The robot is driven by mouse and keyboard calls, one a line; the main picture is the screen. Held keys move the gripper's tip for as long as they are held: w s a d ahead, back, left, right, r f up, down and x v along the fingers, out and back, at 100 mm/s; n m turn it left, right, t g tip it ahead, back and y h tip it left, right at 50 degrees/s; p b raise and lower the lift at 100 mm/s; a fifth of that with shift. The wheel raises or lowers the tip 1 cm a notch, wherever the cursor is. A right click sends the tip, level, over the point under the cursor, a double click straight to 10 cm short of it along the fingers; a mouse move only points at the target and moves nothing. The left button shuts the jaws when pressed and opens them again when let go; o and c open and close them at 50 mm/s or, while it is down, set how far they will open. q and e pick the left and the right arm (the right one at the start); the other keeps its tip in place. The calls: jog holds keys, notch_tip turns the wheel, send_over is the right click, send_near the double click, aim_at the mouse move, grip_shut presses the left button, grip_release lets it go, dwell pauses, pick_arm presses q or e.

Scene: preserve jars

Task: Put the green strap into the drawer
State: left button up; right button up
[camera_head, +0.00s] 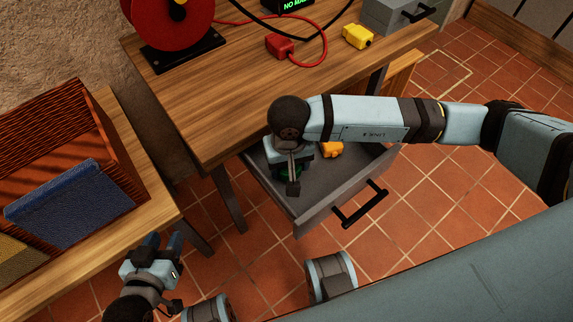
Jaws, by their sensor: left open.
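The drawer (350,170) is grey, pulled out under the wooden table, with a black handle (360,205) on its front. A small patch of green (287,174), perhaps the green strap, shows in the drawer's left part, mostly hidden by my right gripper (293,184). My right gripper points down over that part of the drawer, right at the green patch. Its fingers are seen end-on, so I cannot tell whether they hold it. My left gripper (162,241) is open and empty at the lower left, in front of the low shelf.
An orange-yellow item (331,149) lies in the drawer. The table (230,95) bears a red reel (172,28), a red plug (280,46) with cable, a yellow block (357,36) and a grey box (395,15). A shelf at left holds a woven crate (118,140) and blue book-like item (70,205).

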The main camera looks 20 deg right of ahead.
jog(key=shift+w+f, duration=0.15)
jog(key=shift+f, duration=0.8)
jog(key=shift+r, duration=0.1)
pick_arm(q)
jog(key=shift+w+d+r+t+h, duration=0.2)
jog(key=shift+w+r, duration=0.25)
jog(key=shift+w+d+r+t+h, duration=0.2)
jog(key=shift+w+r, duration=0.2)
jog(key=shift+w, duration=0.05)
pick_arm(e)
jog(key=o, duration=0.9)
jog(key=shift+o, duration=0.2)
